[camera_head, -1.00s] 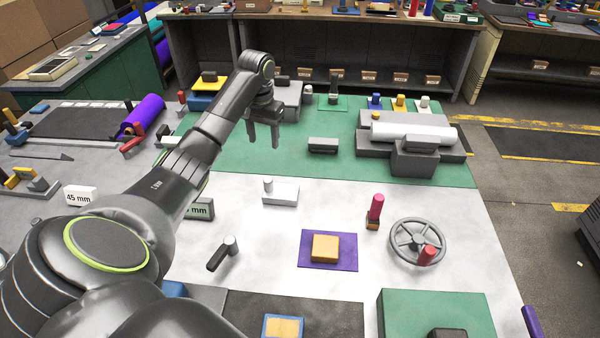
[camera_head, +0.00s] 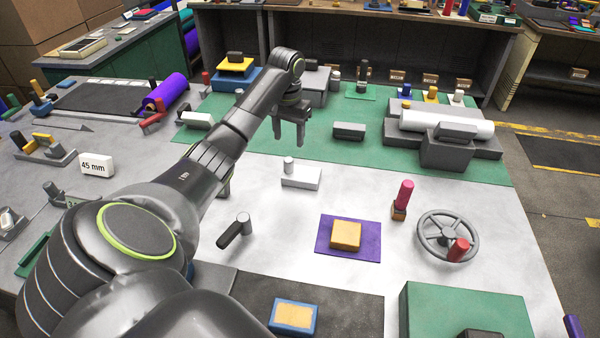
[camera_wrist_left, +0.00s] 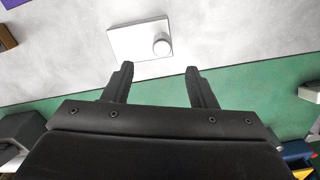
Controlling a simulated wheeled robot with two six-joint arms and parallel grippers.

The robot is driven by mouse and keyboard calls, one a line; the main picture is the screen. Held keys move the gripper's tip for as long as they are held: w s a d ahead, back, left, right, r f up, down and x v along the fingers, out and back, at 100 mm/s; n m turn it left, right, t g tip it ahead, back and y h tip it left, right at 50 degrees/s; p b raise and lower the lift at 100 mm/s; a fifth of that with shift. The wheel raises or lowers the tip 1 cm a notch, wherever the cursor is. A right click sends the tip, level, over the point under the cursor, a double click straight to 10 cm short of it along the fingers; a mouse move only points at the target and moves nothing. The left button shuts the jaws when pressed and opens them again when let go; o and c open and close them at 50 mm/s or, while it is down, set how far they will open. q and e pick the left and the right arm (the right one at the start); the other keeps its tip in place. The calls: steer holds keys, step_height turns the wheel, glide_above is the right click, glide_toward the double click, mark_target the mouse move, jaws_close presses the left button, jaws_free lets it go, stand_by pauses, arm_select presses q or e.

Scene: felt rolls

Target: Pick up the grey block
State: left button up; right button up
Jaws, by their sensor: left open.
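A grey block (camera_head: 349,130) with a dark top lies on the green mat (camera_head: 330,157), right of my left gripper. My left gripper (camera_head: 289,139) is open and empty, pointing down above the mat, apart from the block. In the left wrist view the open fingers (camera_wrist_left: 158,72) have nothing between them. A grey thing (camera_wrist_left: 20,128) at the lower left edge there may be the same block, partly cut off. My right gripper is not in view.
A white block with a knob (camera_head: 301,178) lies in front of my left gripper. A grey stand with a white roll (camera_head: 445,122) is at the right. A purple felt square with a yellow block (camera_head: 346,235) and a handwheel (camera_head: 447,235) are nearer. Mat around the grey block is clear.

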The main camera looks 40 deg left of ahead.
mark_target(289, 159)
arm_select(q)
step_height(289, 159, down, 4)
steer(key=shift+w+r+b, duration=0.1)
steer(key=shift+b, duration=1.15)
steer(key=shift+f, duration=0.2)
step_height(289, 159, down, 5)
steer(key=shift+a+r+p, duration=0.1)
steer(key=shift+a+p, duration=0.05)
steer(key=shift+p, duration=0.65)
steer(key=c, duration=1.1)
steer(key=shift+r, duration=0.1)
jaws_close()
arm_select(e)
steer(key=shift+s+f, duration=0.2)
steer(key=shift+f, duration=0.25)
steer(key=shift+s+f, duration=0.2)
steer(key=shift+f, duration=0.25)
